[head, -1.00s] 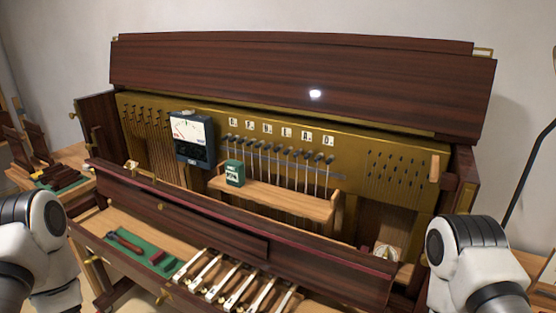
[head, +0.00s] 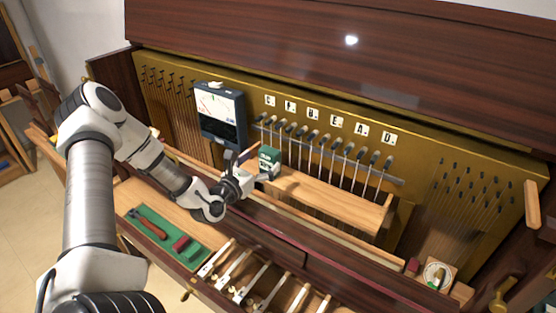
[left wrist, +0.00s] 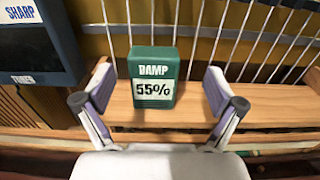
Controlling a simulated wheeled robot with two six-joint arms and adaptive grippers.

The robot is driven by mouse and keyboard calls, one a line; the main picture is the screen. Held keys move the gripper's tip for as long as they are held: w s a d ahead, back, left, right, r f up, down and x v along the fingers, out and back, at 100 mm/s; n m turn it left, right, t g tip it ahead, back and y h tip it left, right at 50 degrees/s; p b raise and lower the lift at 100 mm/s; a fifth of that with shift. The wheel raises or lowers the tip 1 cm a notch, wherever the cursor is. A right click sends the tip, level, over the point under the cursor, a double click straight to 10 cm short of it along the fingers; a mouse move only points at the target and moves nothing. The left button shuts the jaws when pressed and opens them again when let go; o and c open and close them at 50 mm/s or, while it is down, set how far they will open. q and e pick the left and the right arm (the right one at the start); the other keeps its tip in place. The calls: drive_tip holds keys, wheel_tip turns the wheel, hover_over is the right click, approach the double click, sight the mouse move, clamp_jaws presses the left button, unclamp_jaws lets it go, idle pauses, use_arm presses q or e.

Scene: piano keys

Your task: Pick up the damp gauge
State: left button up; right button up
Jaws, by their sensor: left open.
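The damp gauge (head: 269,158) is a small green box standing upright on a wooden shelf inside the piano. In the left wrist view the damp gauge (left wrist: 154,78) shows a white label reading "DAMP 55%". My left gripper (head: 252,163) is open just in front of the gauge. In the left wrist view its two fingers (left wrist: 158,95) stand to either side of the gauge, with gaps, and it holds nothing. My right gripper is not in view.
The dark meter (head: 221,115) hangs left of the gauge, close to my left arm. The wooden shelf (head: 335,202) runs right, in front of the hammers and strings. Below are piano keys (head: 255,283) and a green mat (head: 165,236) with tools. A round dial (head: 437,275) sits far right.

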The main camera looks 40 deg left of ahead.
sight(266, 156)
use_arm(q)
drive_tip(key=w, duration=0.2)
drive_tip(key=w+a, duration=0.1)
drive_tip(key=w, duration=0.1)
drive_tip(key=w+f, duration=0.1)
drive_tip(key=shift+w+a, duration=0.3)
drive_tip(key=shift+w, duration=0.1)
drive_tip(key=shift+s+d+r, duration=0.15)
drive_tip(key=shift+s+r, duration=0.1)
drive_tip(key=shift+s, duration=0.05)
drive_tip(key=shift+s+r, duration=0.1)
drive_tip(key=shift+s, duration=0.05)
drive_tip(key=c, duration=1.3)
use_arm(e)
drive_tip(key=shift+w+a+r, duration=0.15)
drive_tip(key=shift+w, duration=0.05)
